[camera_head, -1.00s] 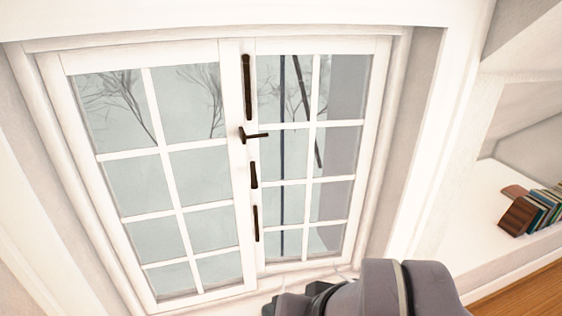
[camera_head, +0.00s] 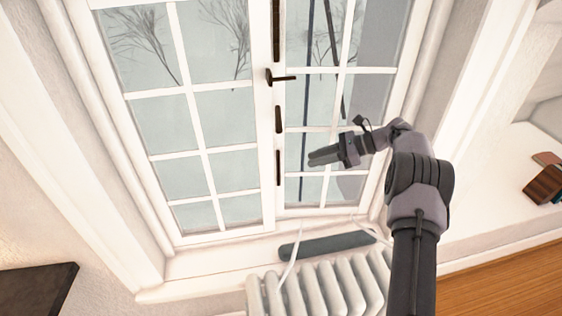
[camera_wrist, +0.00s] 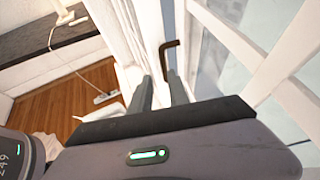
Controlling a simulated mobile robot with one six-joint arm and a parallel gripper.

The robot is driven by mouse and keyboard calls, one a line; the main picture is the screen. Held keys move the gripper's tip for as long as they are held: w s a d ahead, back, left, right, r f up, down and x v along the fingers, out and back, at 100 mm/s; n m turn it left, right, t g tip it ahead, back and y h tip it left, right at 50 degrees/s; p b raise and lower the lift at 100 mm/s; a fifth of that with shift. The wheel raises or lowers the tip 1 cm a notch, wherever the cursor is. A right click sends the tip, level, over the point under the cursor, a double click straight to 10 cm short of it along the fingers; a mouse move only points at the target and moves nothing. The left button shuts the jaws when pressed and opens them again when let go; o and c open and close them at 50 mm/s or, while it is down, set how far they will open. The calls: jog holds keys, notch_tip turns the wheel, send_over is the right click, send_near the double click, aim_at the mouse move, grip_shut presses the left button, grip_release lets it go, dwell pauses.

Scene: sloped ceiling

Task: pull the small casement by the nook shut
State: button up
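The white two-leaf casement window (camera_head: 268,150) fills the upper middle of the head view. Its left leaf (camera_head: 203,150) and right leaf (camera_head: 335,129) meet near a dark lever handle (camera_head: 279,78). Any gap between leaf and frame is too small to tell. My gripper (camera_head: 312,158) is in front of the lower right leaf, pointing left, below and right of the handle. In the wrist view my gripper (camera_wrist: 161,88) shows two grey fingers apart with nothing between them. A dark bent handle (camera_wrist: 166,48) shows just beyond the fingertips, apparently not held.
A white radiator (camera_head: 320,288) stands below the window. A dark grey long object (camera_head: 325,245) and a white cable (camera_head: 290,268) lie by the sill. A white ledge with books (camera_head: 545,185) is at right. A dark surface (camera_head: 35,290) is at lower left.

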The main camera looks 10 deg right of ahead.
jog(key=w+a+f+m+b, duration=0.1)
jog(key=w+a+f+b, duration=0.2)
jog(key=a+f, duration=0.4)
jog(key=shift+w+a+f+y, duration=0.25)
jog(key=shift+w+a+y, duration=0.2)
jog(key=shift+a, duration=0.6)
grip_shut()
dwell(0.5)
